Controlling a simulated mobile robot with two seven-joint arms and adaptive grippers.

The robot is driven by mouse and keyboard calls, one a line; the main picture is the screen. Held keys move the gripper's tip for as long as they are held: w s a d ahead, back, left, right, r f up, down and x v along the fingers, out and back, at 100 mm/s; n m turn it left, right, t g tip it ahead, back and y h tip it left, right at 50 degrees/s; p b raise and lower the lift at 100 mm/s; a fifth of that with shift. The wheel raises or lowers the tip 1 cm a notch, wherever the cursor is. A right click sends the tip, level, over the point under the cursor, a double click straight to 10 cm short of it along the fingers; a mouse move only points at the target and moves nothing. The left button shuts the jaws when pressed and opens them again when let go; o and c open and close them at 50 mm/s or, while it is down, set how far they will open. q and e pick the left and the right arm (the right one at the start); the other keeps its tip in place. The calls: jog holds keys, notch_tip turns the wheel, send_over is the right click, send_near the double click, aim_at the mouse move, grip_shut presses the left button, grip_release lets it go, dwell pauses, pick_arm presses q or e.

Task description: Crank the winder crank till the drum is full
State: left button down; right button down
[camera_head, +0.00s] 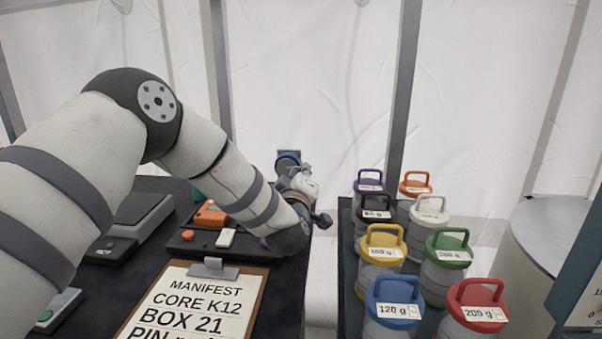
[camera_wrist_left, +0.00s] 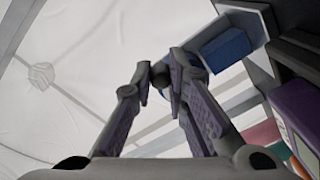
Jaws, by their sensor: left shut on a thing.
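The winder shows in the head view as a small blue drum (camera_head: 287,160) in a grey mount at the table's far right corner, partly hidden by my left gripper. My left gripper (camera_head: 300,179) is right in front of it. In the left wrist view the two fingers of the left gripper (camera_wrist_left: 161,76) close on a small dark round knob (camera_wrist_left: 159,73), which looks like the crank's handle. Blue and grey winder parts (camera_wrist_left: 226,50) are just to the right of the fingertips. How full the drum is cannot be told. My right gripper is in neither view.
Several lidded jars with coloured handles, one blue (camera_head: 394,302), stand on a second table at right. A gap separates the tables.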

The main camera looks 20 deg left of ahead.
pick_arm(q)
jog(key=shift+f, duration=0.15)
dwell(0.4)
jog(key=c, duration=1.6)
grip_release()
jog(key=shift+o, duration=0.2)
jog(key=v, duration=1.2)
